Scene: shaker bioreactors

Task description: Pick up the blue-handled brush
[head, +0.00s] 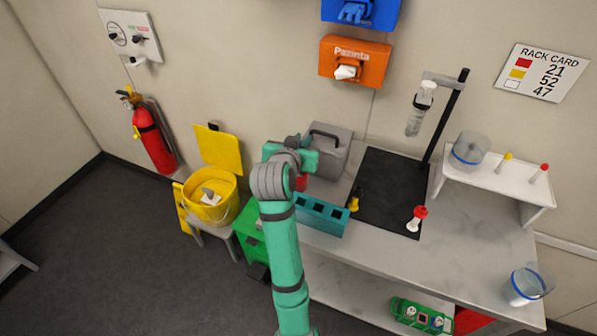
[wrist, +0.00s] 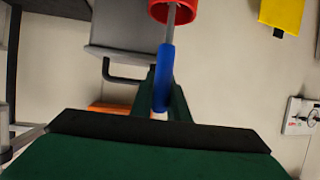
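The blue-handled brush (wrist: 164,75) shows in the wrist view, its blue handle running between the two dark green fingers of my gripper (wrist: 164,92). The fingers lie close along both sides of the handle and look shut on it. A thin grey shaft leads from the handle to a red round part (wrist: 172,11) at the top edge. I cannot tell whether this is the brush's head or a holder around it. In the head view my gripper (head: 306,161) is in front of the grey case, with red (head: 302,183) showing just below it. The handle is hidden there.
The grey case (head: 333,152) stands close behind my gripper. A teal rack (head: 320,216) is at the bench's front edge. A black mat (head: 385,185), stand (head: 452,115) and white shelf (head: 490,178) lie to the right. An open yellow bin (head: 211,208) stands left.

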